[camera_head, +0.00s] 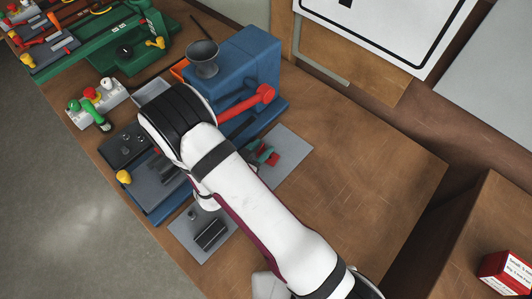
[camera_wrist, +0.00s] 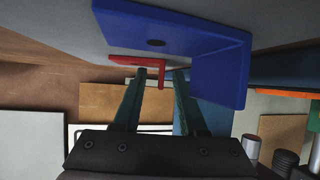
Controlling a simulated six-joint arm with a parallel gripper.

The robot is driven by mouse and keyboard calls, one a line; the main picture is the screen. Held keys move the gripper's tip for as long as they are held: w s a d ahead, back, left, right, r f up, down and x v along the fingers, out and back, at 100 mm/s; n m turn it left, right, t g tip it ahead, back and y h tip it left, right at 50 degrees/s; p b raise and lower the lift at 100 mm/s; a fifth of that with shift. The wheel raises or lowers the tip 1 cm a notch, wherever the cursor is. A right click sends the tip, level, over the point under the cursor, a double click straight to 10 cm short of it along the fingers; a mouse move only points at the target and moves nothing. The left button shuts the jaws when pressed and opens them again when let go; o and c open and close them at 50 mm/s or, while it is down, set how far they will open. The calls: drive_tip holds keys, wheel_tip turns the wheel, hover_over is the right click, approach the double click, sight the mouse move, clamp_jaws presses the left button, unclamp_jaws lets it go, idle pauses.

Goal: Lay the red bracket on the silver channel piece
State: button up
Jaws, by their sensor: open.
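The red bracket (camera_head: 273,159) lies on a grey mat, partly hidden by my arm in the head view. In the wrist view the red bracket (camera_wrist: 137,61) shows a flat flange and an upright flange. My gripper (camera_wrist: 161,72) has its two green fingers apart, with the upright red flange between their tips. I cannot tell whether a finger touches it. A grey grooved piece (camera_head: 210,234) on a second mat may be the silver channel piece; I cannot tell for sure. It is not recognisable in the wrist view.
A large blue bracket (camera_wrist: 165,28) with a hole is close beside the red one in the wrist view. A blue machine (camera_head: 245,70) with a red handle (camera_head: 262,93) stands behind my arm. The wooden table is clear to the right (camera_head: 370,160).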

clamp_jaws()
drive_tip(key=shift+r, duration=0.1)
idle(0.3)
